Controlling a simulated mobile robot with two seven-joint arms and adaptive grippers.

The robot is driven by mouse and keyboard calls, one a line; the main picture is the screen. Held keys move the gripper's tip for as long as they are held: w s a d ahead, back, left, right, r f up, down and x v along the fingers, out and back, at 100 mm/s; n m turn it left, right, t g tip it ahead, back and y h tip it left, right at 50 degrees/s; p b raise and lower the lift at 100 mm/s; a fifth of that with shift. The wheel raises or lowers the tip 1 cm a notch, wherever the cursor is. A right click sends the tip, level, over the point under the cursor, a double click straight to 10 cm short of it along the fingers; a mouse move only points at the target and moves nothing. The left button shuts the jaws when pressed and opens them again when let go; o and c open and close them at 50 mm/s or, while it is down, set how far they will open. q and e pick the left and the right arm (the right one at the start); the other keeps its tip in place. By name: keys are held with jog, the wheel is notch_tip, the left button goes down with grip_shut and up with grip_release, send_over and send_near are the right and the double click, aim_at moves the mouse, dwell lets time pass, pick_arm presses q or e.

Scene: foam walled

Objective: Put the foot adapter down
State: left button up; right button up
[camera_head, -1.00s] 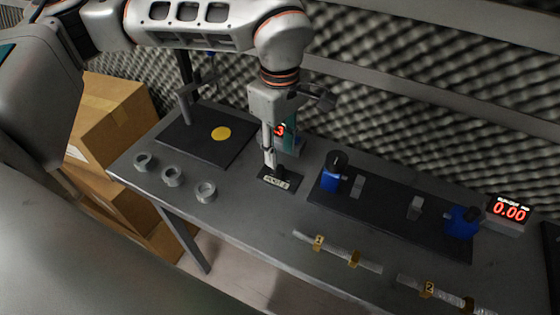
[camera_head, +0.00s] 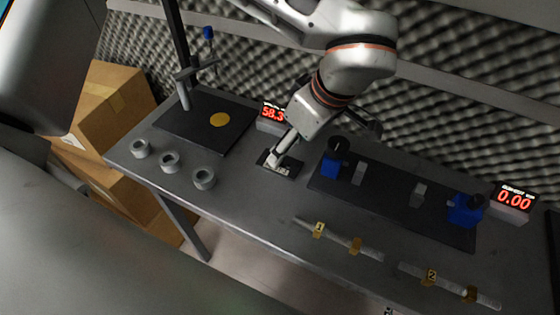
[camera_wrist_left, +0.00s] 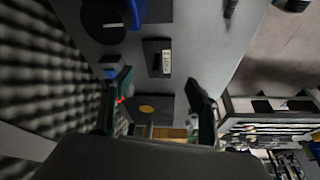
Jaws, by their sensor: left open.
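My right gripper is not in view.
Three grey rings (camera_head: 169,162) stand on the left of the table. A black stand base (camera_head: 185,128) with a yellow disc is behind them. A long black plate (camera_head: 390,205) with blue clamps (camera_head: 464,212) lies right.

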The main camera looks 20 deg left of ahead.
pick_arm(q)
jog(key=x, duration=0.8)
jog(key=shift+w+a+r, duration=0.1)
jog(key=shift+w+a, duration=0.1)
jog(key=shift+w, duration=0.15)
jog(key=shift+c, duration=0.4)
jog(key=c, duration=1.4)
jog(key=shift+r, duration=0.6)
grip_shut()
notch_tip(320, 180, up, 9)
jog(key=shift+f+p, duration=0.1)
jog(key=shift+p, duration=0.2)
jog(key=shift+s, duration=0.1)
